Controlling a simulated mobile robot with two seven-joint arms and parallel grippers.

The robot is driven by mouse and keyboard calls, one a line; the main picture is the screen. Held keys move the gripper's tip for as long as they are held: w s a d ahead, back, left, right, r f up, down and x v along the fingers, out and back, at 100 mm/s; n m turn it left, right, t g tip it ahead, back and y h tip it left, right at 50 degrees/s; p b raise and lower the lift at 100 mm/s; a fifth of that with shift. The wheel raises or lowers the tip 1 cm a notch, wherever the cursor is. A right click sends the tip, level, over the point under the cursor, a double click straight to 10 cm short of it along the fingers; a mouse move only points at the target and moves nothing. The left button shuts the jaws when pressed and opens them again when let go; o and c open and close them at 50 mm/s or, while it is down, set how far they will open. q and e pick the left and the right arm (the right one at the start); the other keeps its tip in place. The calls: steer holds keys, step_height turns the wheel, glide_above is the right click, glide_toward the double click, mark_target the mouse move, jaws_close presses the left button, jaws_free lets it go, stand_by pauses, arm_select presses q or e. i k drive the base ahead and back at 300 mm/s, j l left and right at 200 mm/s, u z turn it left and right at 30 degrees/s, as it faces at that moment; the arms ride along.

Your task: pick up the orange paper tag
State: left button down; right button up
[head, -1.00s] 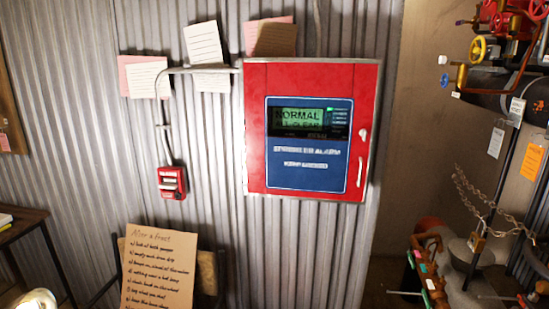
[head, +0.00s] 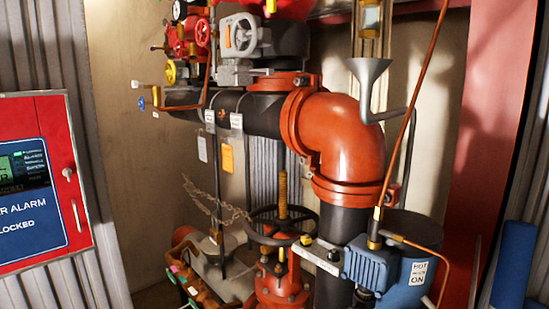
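The orange paper tag (head: 228,158) hangs below the dark horizontal pipe, left of the middle of the head view. A whitish tag (head: 202,149) hangs just to its left. Small white labels (head: 236,121) sit on the pipe above them. Neither of my grippers shows in the head view.
A red alarm panel (head: 75,160) is on the corrugated wall at left. A large orange pipe elbow (head: 345,135) and a blue motor unit (head: 372,262) stand right of the tag.

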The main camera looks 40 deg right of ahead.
mark_target(228, 150)
steer(key=z, duration=1.1)
steer(key=i+j, duration=0.5)
steer(key=i+j+z, duration=0.2)
steer(key=z, duration=0.25)
steer(key=i+j+z, duration=0.25)
steer(key=z, duration=0.25)
